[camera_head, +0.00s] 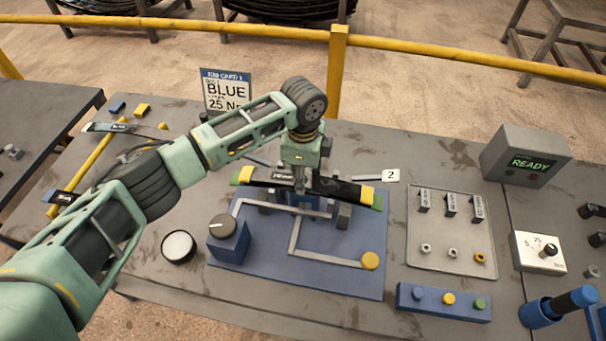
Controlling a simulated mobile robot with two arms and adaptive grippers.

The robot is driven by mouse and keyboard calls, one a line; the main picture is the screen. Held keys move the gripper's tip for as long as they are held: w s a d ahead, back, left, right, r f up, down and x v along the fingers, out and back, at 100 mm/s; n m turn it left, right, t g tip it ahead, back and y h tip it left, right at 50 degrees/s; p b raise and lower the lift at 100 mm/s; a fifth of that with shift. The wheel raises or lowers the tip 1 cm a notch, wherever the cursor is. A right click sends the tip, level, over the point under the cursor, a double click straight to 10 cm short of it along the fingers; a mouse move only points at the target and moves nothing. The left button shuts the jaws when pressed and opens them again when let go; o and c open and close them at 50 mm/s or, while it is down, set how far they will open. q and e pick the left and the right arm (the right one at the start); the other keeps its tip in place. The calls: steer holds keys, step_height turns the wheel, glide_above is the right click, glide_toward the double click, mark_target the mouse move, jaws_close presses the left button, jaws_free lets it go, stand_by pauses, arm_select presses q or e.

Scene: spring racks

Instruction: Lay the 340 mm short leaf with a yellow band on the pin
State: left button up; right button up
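The short leaf (338,187), a dark strip with a yellow band near each end and a small label, lies across the middle of the blue fixture plate (330,276). Green shows just beyond the yellow at both ends, perhaps from another leaf beneath; I cannot tell. My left gripper (300,184) points down at the middle of the leaf and appears shut on it. The pin is hidden behind the gripper and leaf. Whether the leaf rests on the fixture or hangs slightly above it is unclear. My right gripper is not in view.
A grey dial on a blue block (229,246) and a round black-rimmed disc (178,247) stand left. A parts tray (450,240), button box (443,303) and READY display (526,156) are right. A job card (226,92) stands behind. A yellow rail (440,58) runs beyond the table.

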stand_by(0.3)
arm_select(q)
steer(key=o, duration=1.4)
steer(key=o, duration=0.5)
steer(key=shift+f, duration=0.15)
